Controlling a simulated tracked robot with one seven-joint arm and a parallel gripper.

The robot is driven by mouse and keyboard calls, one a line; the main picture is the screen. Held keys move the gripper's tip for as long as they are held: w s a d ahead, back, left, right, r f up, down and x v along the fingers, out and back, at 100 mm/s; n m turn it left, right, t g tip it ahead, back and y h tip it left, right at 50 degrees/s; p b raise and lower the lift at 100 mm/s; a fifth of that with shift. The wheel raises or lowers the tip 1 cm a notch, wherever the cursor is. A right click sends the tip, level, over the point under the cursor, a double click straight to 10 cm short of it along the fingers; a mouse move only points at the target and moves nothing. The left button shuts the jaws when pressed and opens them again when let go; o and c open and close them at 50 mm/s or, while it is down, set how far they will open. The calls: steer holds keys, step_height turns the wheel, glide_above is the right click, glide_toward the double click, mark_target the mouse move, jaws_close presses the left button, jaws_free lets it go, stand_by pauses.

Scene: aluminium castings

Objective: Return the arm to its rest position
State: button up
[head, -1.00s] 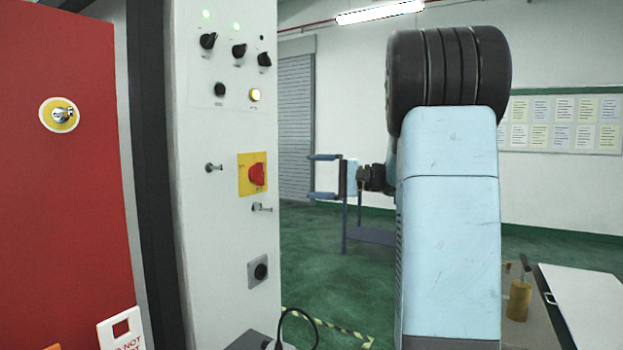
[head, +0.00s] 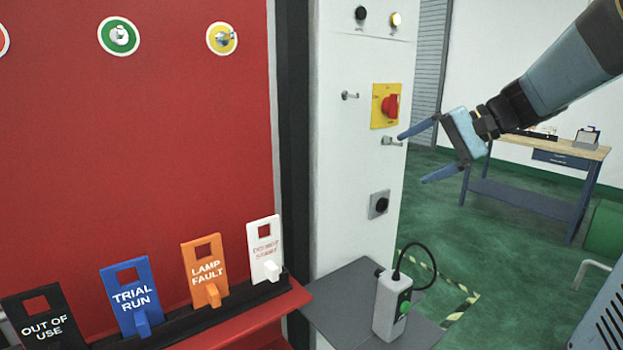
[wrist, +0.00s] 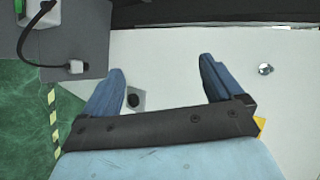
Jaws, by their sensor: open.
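My gripper (head: 418,154) is at the right in the head view, at the end of my blue and black arm. Its two blue fingers are spread apart and point left toward the white control cabinet (head: 345,200). In the wrist view the gripper (wrist: 162,82) shows its fingers open with nothing between them, and the white cabinet face fills the view beyond. I cannot tell how far the fingertips are from the cabinet's peg (head: 391,141) and red rotary switch (head: 390,106).
A grey shelf (head: 345,290) below carries a white box with a green button (head: 388,305) and a black cable. A red panel (head: 150,150) at the left has several tags on a rack. A workbench (head: 550,150) stands behind. Green floor lies open between.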

steer(key=s+f+n+h, duration=0.1)
steer(key=s+f+h, duration=0.2)
steer(key=s, duration=0.2)
steer(key=s+f+n+t+h, duration=0.1)
steer(key=s+f+n+h, duration=0.1)
steer(key=s, duration=0.4)
steer(key=s+d+f+n+h, duration=0.1)
steer(key=s+f+h, duration=0.2)
steer(key=s+h, duration=0.2)
steer(key=shift+s+f+n, duration=0.3)
steer(key=shift+s+f, duration=0.1)
steer(key=shift+s, duration=0.35)
steer(key=shift+d, duration=0.1)
stand_by(0.5)
